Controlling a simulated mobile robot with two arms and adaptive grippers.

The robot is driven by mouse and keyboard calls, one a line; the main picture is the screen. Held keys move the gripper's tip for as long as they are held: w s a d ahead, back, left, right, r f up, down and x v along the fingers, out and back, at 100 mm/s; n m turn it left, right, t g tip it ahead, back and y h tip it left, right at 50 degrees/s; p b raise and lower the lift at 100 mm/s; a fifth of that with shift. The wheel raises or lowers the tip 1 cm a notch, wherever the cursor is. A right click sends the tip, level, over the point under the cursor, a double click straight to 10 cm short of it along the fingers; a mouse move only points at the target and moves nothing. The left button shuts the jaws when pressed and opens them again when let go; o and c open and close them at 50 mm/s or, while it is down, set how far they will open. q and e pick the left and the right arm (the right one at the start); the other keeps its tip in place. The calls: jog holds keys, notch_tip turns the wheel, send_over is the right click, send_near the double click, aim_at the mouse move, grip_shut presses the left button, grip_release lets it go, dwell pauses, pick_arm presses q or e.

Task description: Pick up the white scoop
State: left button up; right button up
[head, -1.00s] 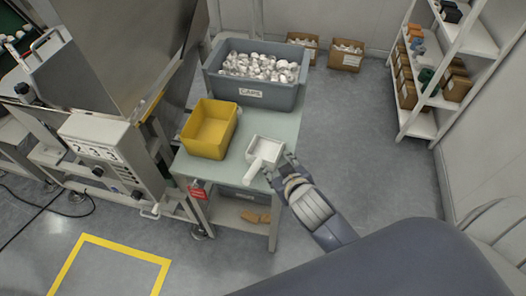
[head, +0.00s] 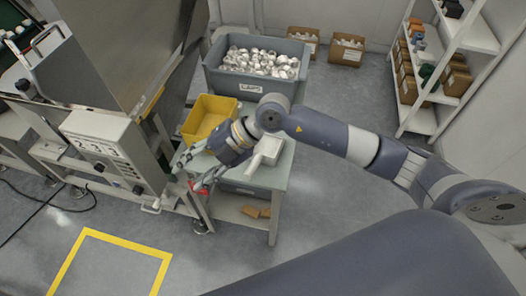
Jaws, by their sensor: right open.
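The white scoop (head: 268,150) lies on the light green table top (head: 270,178), to the right of the yellow bin (head: 203,112). My right forearm and wrist pass over the scoop and hide part of it. My right gripper (head: 191,174) is open, with nothing seen between its fingers. It is at the front left corner of the table, left of the scoop and apart from it. My left gripper is not in view.
A grey crate of white caps (head: 213,84) stands at the back of the table. A machine with a control box (head: 100,145) is close on the left. A red tag (head: 200,188) hangs at the table's front edge. Shelves (head: 420,118) stand at the right; floor between is clear.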

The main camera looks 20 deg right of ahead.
jog(key=w+d+f+m+h, duration=0.1)
jog(key=w+d+f+h, duration=0.15)
jog(key=d, duration=0.25)
jog(key=w+d+f+h, duration=0.1)
jog(key=d+f+h, duration=0.2)
jog(key=d, duration=0.2)
jog(key=m+h, duration=0.1)
jog(key=h, duration=0.2)
send_near(256, 162)
jog(key=f, duration=0.3)
jog(key=a+f+p, duration=0.1)
jog(key=f, duration=0.1)
jog(key=shift+w+f, duration=0.15)
jog(key=shift+w, duration=0.2)
jog(key=f, duration=0.1)
jog(key=f+p, duration=0.1)
jog(key=f, duration=0.3)
jog(key=shift+w+a+p, duration=0.3)
jog(key=shift+a, duration=0.05)
jog(key=shift+f, duration=0.45)
jog(key=shift+w, duration=0.1)
grip_shut()
